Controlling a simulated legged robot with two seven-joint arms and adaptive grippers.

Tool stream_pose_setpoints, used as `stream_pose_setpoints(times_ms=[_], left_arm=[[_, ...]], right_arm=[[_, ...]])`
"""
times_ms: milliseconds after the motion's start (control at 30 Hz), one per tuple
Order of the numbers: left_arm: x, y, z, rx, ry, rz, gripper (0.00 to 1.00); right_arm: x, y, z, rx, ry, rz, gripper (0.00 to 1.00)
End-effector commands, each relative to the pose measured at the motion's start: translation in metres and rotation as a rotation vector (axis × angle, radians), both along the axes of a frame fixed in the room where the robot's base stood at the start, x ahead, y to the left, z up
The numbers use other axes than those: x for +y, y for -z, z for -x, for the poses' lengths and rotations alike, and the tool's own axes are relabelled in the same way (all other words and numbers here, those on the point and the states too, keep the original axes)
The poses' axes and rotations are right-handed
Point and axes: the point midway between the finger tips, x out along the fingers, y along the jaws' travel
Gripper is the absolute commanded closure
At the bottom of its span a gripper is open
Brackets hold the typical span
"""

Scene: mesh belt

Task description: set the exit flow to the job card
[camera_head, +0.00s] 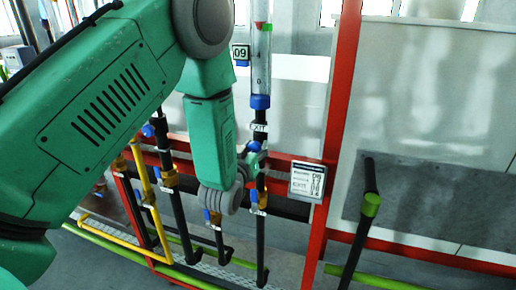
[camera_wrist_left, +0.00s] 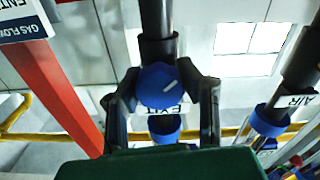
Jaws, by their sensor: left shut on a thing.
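A blue knob with a white pointer line (camera_wrist_left: 158,85) sits on the exit valve, in the middle of the left wrist view. My left gripper (camera_wrist_left: 160,92) is shut on it, one finger on each side. In the head view the gripper (camera_head: 255,156) is small, at the valve below the EXIT label (camera_head: 259,127). Above that label stands a clear flow tube (camera_head: 262,70) with red and green marks near its top. The job card (camera_head: 307,181) hangs on the red rail to the right, with a column of numbers; its fine print is too small to read. My right gripper is not in view.
A red post (camera_head: 342,90) stands right of the tube. A black pipe with a green collar (camera_head: 370,205) is further right. Other pipes with blue knobs (camera_head: 148,131) stand left, partly behind my arm. An AIR pipe (camera_wrist_left: 300,70) is close on the right in the wrist view.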

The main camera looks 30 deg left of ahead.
Motion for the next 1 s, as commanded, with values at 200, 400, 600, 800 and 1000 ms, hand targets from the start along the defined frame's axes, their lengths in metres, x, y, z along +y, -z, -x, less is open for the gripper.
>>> stream_pose_setpoints(times_ms=[200,400,600,800,1000], left_arm=[[-0.002,0.005,0.003,0.031,0.003,-0.072,0.98],[-0.003,0.006,0.002,0.066,0.004,-0.219,0.98],[-0.003,0.006,0.002,0.106,0.006,-0.387,0.98],[-0.003,0.007,0.002,0.143,0.006,-0.538,0.98],[-0.004,0.007,0.002,0.173,0.008,-0.652,0.98]], right_arm=[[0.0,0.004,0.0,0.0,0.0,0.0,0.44],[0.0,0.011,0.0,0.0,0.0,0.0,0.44],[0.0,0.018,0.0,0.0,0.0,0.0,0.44],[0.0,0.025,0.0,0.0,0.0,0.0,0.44],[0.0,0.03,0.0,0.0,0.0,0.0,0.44]])
